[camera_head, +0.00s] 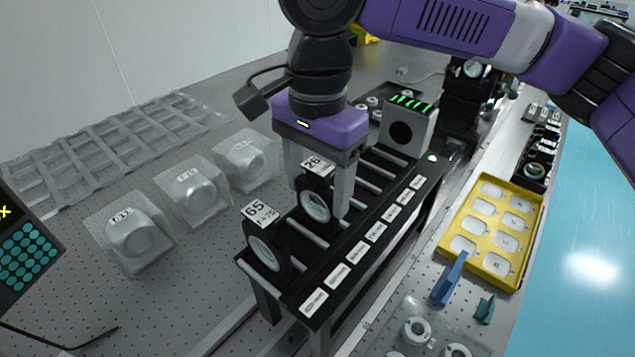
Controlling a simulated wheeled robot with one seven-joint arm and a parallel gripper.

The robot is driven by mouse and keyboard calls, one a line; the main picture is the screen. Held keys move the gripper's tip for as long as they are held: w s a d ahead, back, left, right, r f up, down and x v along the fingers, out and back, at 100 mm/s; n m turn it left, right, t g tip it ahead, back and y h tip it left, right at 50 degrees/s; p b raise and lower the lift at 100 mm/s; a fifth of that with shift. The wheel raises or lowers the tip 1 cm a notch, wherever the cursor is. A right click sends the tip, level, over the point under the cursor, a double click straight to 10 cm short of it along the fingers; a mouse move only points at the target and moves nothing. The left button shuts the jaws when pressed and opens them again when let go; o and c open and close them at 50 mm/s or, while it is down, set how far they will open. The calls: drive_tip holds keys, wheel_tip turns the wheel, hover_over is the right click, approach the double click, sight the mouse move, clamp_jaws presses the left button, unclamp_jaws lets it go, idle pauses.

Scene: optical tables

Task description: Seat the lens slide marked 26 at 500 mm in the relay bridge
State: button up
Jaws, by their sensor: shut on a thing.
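The lens slide marked 26 (315,207) is a black plate with a round lens and a white label on top. My gripper (325,185) is shut on it, with one finger on each side. The slide is upright at the relay bridge (278,297), a long black rail with cross slots and a row of white labels along its right edge. The label text is too small to read. I cannot tell whether the slide's foot is down in a slot. Another slide, marked 65 (263,252), stands at the near end of the bridge, in front of my gripper.
A grey box with green lights (408,132) stands at the bridge's far end. Clear lens cases (190,192) stand on the left, near a clear rack (110,150). A yellow tray (452,222) and a blue clip (449,279) lie on the right. A keypad (22,245) is at far left.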

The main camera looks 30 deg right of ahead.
drive_tip(key=shift+f, duration=0.2)
drive_tip(key=o, duration=1.7)
drive_tip(key=shift+c, duration=0.2)
drive_tip(key=shift+o, duration=0.5)
drive_tip(key=shift+r, duration=0.15)
drive_tip(key=shift+r+p, duration=4.9)
drive_tip(key=shift+p, duration=0.3)
